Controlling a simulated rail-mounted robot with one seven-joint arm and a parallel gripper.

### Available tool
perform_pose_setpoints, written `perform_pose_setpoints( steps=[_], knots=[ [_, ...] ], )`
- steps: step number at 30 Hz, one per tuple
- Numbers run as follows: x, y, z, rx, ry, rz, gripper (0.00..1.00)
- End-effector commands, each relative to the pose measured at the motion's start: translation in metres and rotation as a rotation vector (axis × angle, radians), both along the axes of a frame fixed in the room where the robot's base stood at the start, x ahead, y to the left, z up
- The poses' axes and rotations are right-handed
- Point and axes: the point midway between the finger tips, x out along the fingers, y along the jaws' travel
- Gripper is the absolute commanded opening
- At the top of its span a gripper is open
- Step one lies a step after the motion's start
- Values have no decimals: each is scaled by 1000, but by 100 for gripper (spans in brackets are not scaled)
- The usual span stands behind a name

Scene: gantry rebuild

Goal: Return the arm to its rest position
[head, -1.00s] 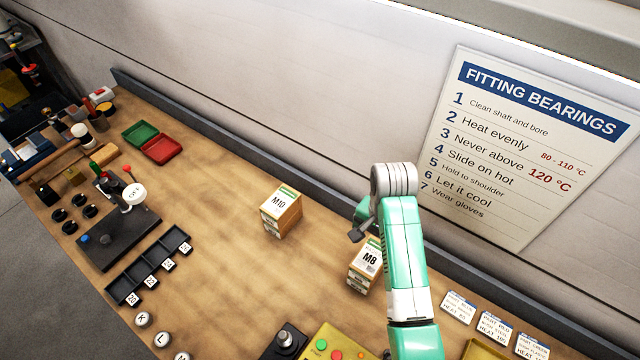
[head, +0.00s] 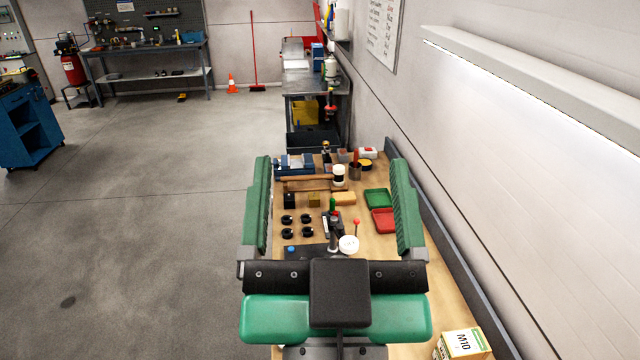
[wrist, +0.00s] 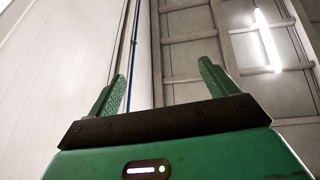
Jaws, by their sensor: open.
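My gripper (head: 333,205) fills the lower middle of the head view. Its two green fingers stand wide apart on a dark crossbar, with nothing between them at their own height. In the head view it is in front of the wooden workbench and hides part of it. In the wrist view my gripper (wrist: 162,85) is also open and empty, and it points up toward the ceiling and a lit lamp. The rest of my arm is mostly out of view.
On the bench lie a green tray (head: 377,199), a red tray (head: 383,221), a mallet (head: 310,184) and several black knobs. An M10 box (head: 463,344) stands at lower right. A wall runs along the right. Open floor (head: 150,240) lies to the left.

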Motion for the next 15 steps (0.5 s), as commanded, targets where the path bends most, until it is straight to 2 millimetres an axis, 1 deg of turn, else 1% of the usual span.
perform_pose_setpoints(
  steps=[1, 3, 4, 6, 12, 14, 15],
  knots=[
    [-16, 12, 12, -17, -56, 14, 85],
    [-31, 20, 24, -31, -110, 25, 85],
    [-34, 22, 26, -35, -122, 27, 85],
    [-38, 24, 29, -39, -135, 28, 85],
    [-37, 24, 29, -38, -133, 28, 85],
    [-37, 24, 35, -38, -132, 29, 85],
    [-37, 24, 42, -37, -132, 29, 85]
  ],
)
